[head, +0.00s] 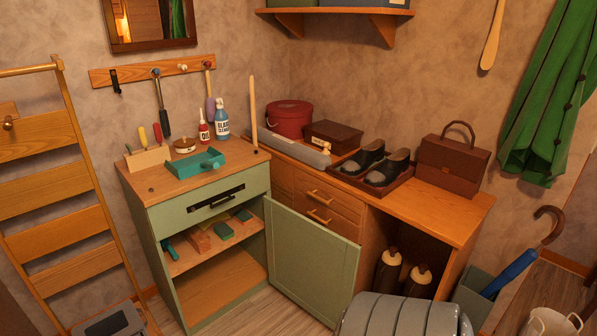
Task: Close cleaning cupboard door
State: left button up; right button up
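The green cleaning cupboard (158,222) stands against the wall left of centre in the head view. Its door (312,266) is open, hinged at the cupboard's right side and swung out in front of the wooden drawer unit. Inside, a shelf (182,262) holds brushes and blocks, with a bare wooden floor (225,290) below. A drawer with a dark handle (216,198) sits shut above the opening. I see no knob on the door face in view. Neither of my grippers is in view.
A grey ribbed rounded object (400,316) is at the bottom, close to the door's right. A wooden ladder (62,190) leans at the left, and a grey box (112,322) is below it. A wooden counter (455,204) extends right. Bare floor (285,316) shows in front of the cupboard.

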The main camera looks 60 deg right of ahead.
aim_at(315, 266)
jog(key=k+l, duration=0.2)
jog(key=l, duration=0.15)
jog(key=k+l, duration=0.25)
jog(key=l, duration=0.15)
jog(key=k+l, duration=0.2)
jog(key=l, duration=0.15)
jog(key=k+l, duration=0.45)
jog(key=l, duration=0.3)
jog(key=k+l+z, duration=0.1)
jog(key=k+l, duration=0.15)
jog(key=l, duration=0.1)
